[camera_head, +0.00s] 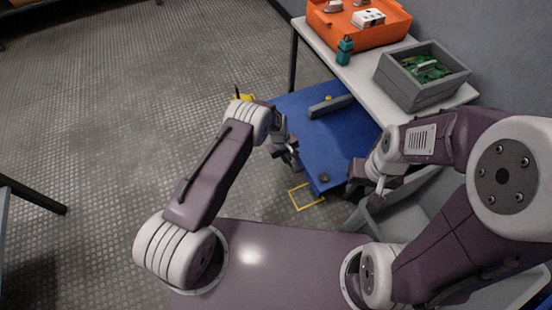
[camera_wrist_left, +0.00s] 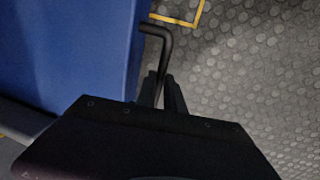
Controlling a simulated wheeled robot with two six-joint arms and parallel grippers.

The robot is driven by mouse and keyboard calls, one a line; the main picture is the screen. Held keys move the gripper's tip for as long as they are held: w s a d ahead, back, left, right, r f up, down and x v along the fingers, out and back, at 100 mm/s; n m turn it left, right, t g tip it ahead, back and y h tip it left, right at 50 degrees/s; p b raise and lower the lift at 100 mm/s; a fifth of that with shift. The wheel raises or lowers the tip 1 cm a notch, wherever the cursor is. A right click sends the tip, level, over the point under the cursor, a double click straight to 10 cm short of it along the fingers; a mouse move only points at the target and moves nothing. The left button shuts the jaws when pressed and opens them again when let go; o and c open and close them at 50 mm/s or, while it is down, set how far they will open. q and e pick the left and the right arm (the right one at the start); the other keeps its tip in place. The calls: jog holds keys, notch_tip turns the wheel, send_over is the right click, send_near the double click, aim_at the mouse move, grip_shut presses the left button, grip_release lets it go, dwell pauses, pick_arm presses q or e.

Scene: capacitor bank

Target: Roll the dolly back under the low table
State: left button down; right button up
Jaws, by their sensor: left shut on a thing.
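The blue dolly (camera_head: 318,142) stands on the floor beside the pale-topped table (camera_head: 362,82), its right part running in below the tabletop. A grey bar (camera_head: 330,106) and a small dark item (camera_head: 324,178) are on its top. My left gripper (camera_head: 289,156) is at the dolly's left edge. In the left wrist view the left gripper (camera_wrist_left: 161,90) is shut on a black bent handle (camera_wrist_left: 160,42), whose top turns toward the dolly's blue side (camera_wrist_left: 75,50). My right gripper (camera_head: 371,187) is by the dolly's near right corner; its jaws are too small to read.
An orange tray (camera_head: 340,32), a teal item (camera_head: 345,50) and a grey box with green boards (camera_head: 405,90) stand on the table. A yellow outline (camera_head: 306,196) marks the floor near the dolly's near end. A grey bin (camera_head: 400,215) stands at right. Floor at left is open.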

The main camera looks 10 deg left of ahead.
pick_arm(q)
jog(key=shift+w+d, duration=0.3)
jog(key=shift+d, duration=0.2)
jog(key=shift+w+d, duration=0.3)
jog(key=shift+d, duration=0.2)
pick_arm(e)
jog(key=shift+w+d+f, duration=0.1)
jog(key=shift+w+f, duration=0.2)
jog(key=shift+w, duration=0.2)
pick_arm(q)
jog(key=c, duration=1.5)
grip_release()
jog(key=shift+w+d, duration=0.1)
jog(key=shift+o, duration=0.2)
